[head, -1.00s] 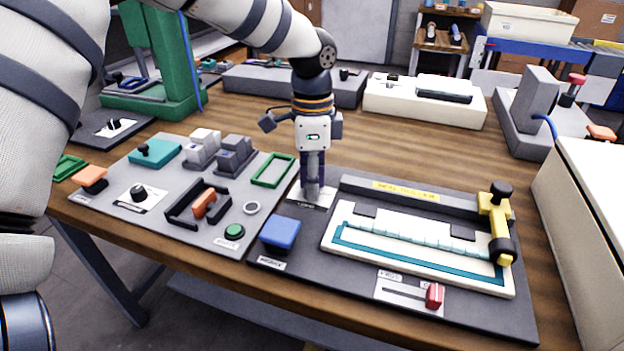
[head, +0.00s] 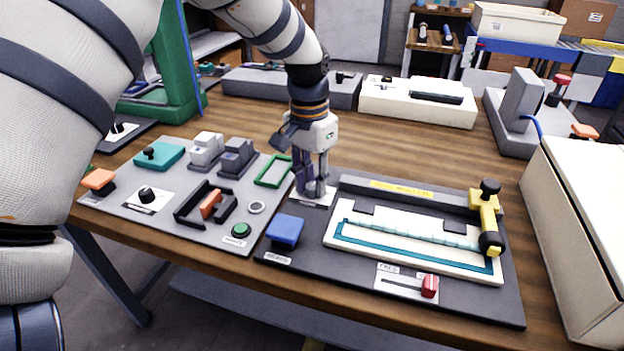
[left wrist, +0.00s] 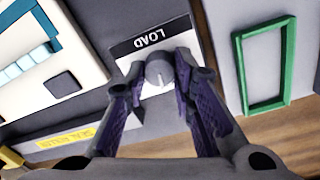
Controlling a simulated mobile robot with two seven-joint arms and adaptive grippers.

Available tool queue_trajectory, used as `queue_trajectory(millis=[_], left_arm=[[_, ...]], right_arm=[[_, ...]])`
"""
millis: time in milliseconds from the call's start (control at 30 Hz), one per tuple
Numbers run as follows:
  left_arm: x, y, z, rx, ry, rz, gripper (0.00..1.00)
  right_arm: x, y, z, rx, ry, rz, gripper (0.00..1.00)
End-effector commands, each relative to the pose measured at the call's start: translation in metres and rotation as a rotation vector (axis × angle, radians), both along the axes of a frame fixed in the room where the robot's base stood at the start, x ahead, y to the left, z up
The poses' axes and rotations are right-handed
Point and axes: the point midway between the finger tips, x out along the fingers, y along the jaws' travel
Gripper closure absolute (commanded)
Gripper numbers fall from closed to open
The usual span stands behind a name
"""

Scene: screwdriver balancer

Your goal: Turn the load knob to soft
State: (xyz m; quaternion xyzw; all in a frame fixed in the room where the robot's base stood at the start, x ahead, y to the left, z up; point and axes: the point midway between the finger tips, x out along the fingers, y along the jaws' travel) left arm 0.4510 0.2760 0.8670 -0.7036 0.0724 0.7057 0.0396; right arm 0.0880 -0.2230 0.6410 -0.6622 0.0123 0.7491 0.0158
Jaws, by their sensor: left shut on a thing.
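The load knob (left wrist: 158,72) is a small grey round knob with a pale pointer line, on a white plate labelled LOAD (left wrist: 150,45) in the left wrist view. In the head view the knob plate (head: 325,198) lies at the back left corner of the dark panel (head: 400,262). My left gripper (left wrist: 155,75) points down and is shut on the knob, with a finger on each side. It also shows in the head view (head: 314,187), where its fingers largely hide the knob. The plate's other markings are covered or too small to read. My right gripper is not in view.
Close by are a green frame (head: 260,173), a blue block (head: 285,231) and a cream tray (head: 345,258) with a yellow lever (head: 488,215). A red slider (head: 430,286) is at the front.

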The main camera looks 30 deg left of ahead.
Motion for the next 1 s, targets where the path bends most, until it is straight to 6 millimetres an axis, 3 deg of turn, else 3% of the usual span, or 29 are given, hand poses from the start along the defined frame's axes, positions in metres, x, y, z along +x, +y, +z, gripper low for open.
queue_trajectory(millis=[400, 967, 1000], left_arm=[[-0.0004, 0.0005, -0.0008, 0.000, 0.002, 0.185, 1.00], [-0.0006, 0.0005, -0.0012, -0.001, 0.002, 0.215, 1.00], [-0.0007, 0.0005, -0.0012, -0.001, 0.002, 0.215, 0.74]], right_arm=[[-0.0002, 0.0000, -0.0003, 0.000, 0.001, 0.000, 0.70], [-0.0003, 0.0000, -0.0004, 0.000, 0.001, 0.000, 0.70], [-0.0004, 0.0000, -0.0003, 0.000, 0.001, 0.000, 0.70]])
